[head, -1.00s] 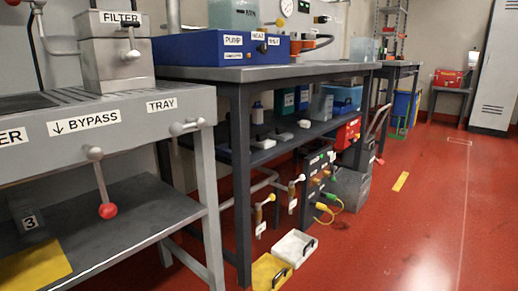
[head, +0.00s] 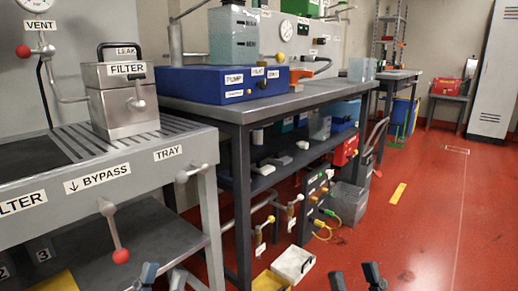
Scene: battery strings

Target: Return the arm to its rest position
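My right gripper (head: 355,279) shows at the bottom edge over the red floor. Its two dark fingertips also stand apart, with only floor between them. The rest of both arms is below the picture.
A grey bench (head: 184,158) with the FILTER box (head: 126,108) and a red-knobbed BYPASS lever (head: 113,232) stands at left. A dark table (head: 243,113) carries the blue PUMP box (head: 207,86). A white tray (head: 292,264) lies on the floor.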

